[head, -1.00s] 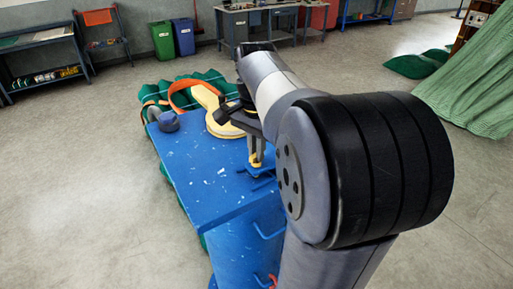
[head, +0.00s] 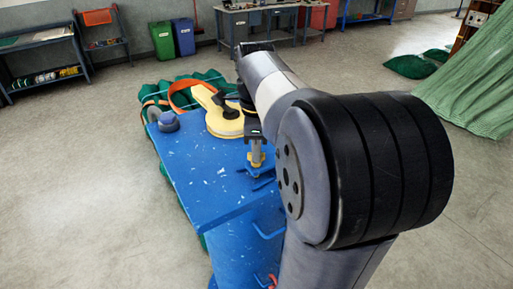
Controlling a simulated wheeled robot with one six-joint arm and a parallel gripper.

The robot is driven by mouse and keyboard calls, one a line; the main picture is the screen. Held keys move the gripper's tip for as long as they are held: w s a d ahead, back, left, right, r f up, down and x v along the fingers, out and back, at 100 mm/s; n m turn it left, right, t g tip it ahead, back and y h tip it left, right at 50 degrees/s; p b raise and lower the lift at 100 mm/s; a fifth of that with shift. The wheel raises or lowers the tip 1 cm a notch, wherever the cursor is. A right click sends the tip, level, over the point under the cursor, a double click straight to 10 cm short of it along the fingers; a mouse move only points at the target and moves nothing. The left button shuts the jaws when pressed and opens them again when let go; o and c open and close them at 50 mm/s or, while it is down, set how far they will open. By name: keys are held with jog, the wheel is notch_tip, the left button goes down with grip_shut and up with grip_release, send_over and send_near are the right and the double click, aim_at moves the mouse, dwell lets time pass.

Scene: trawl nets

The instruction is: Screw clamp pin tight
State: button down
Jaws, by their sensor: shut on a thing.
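The clamp pin (head: 256,158) looks like a small upright grey and yellow post on the right side of the blue table top (head: 205,182). A blue base (head: 259,182) with short bars is around its foot. My gripper (head: 254,136) is directly above the post, pointing down, and is shut on its upper end. The black jaws hide the top of the pin, so the grip itself and the thread cannot be seen clearly. My arm covers the area to the right of the pin.
A yellow round block (head: 224,122) lies behind the gripper, close to it. A grey-blue shackle-like part (head: 165,121) is at the table's far left corner. Green netting (head: 205,78) with an orange strap is bunched behind. The table's left front is clear.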

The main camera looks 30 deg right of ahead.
jog(key=m, duration=0.5)
jog(key=shift+r+m, duration=0.25)
jog(key=shift+m, duration=0.05)
jog(key=m, duration=0.5)
jog(key=shift+m, duration=0.3)
